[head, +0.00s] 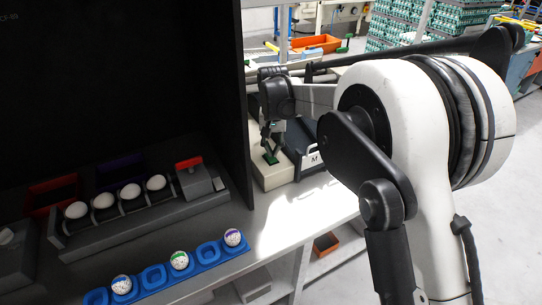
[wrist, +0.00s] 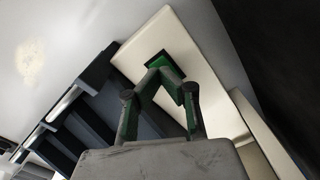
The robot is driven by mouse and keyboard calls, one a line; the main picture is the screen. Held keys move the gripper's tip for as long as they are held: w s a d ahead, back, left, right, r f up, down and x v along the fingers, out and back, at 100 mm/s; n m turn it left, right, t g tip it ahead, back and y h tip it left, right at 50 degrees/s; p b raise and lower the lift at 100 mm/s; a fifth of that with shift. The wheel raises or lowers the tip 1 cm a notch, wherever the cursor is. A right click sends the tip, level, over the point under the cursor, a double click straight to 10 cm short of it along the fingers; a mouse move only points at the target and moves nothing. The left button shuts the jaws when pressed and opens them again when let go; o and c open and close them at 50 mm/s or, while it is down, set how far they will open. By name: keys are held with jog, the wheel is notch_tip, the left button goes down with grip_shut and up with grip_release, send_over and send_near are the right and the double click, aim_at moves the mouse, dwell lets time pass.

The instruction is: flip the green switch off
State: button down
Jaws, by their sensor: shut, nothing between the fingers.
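The green switch (wrist: 158,61) sits on a cream box (wrist: 170,35), and my gripper partly covers it in the wrist view. In the head view the green switch (head: 271,158) is a small green patch on top of the cream box (head: 272,178), right of the dark cabinet wall. My gripper (wrist: 166,74) is shut and empty, its fingertips right over or at the switch. In the head view my gripper (head: 271,148) points down at the switch. I cannot tell whether they touch, nor which way the switch is tilted.
A dark device marked M (head: 312,160) stands close right of the cream box. The dark cabinet wall (head: 229,100) rises close to its left. A grey holder with several white eggs (head: 130,191) and a blue tray (head: 208,255) with painted eggs are at left.

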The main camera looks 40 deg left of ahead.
aim_at(273, 160)
jog(key=shift+r+p, duration=0.75)
jog(key=shift+r, duration=1.7)
jog(key=shift+d, duration=0.1)
